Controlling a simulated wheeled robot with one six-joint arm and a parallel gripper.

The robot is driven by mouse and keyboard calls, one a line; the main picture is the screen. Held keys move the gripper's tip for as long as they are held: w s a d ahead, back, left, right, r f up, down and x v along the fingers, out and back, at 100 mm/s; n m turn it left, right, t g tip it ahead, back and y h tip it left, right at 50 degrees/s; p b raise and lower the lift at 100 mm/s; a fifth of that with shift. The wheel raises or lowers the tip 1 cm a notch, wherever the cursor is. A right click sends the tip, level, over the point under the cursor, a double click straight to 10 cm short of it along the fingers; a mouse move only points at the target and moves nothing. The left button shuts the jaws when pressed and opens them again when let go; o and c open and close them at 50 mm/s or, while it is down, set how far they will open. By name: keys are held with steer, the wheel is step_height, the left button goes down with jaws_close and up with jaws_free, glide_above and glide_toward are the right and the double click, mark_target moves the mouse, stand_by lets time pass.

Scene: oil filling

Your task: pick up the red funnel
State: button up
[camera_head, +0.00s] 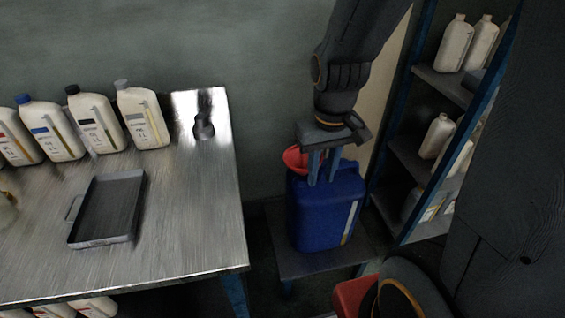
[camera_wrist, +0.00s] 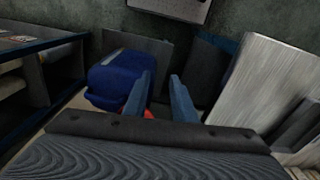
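The red funnel (camera_head: 294,159) shows in the head view at the upper left of the blue canister (camera_head: 322,212), partly hidden behind my gripper. My gripper (camera_head: 322,181) points down in front of the canister's top, just right of the funnel's visible rim. In the wrist view my gripper (camera_wrist: 161,80) has its two blue fingers apart, with a gap between them. A small red patch (camera_wrist: 149,114), likely the funnel, shows low between the fingers, mostly hidden by my gripper. The blue canister (camera_wrist: 113,75) lies to the left there. I cannot tell whether a finger touches the funnel.
The canister stands on a low dark stand (camera_head: 302,261). A metal table (camera_head: 190,215) at left holds several white bottles and a dark tray (camera_head: 108,209). A shelf rack (camera_head: 410,150) with bottles stands close on the right. A red object (camera_head: 352,296) is at the bottom.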

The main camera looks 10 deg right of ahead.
steer(key=shift+w+f+n+g+p, duration=0.1)
steer(key=shift+w+f+n+p, duration=1.2)
steer(key=shift+w, duration=1.95)
steer(key=shift+w+f+n+g+p, duration=0.1)
steer(key=shift+w+f+n+p, duration=0.6)
steer(key=shift+w+f+n, duration=1.85)
steer(key=shift+w+f+n+g+p, duration=0.1)
steer(key=shift+w+f+n+p, duration=0.8)
steer(key=shift+w, duration=3)
steer(key=f, duration=0.1)
steer(key=f+p, duration=0.2)
steer(key=f, duration=0.1)
steer(key=shift+s, duration=0.3)
steer(key=shift+w+f+p, duration=0.1)
steer(key=shift+f+p, duration=0.25)
steer(key=shift+f, duration=0.2)
steer(key=shift+c, duration=0.2)
jaws_close()
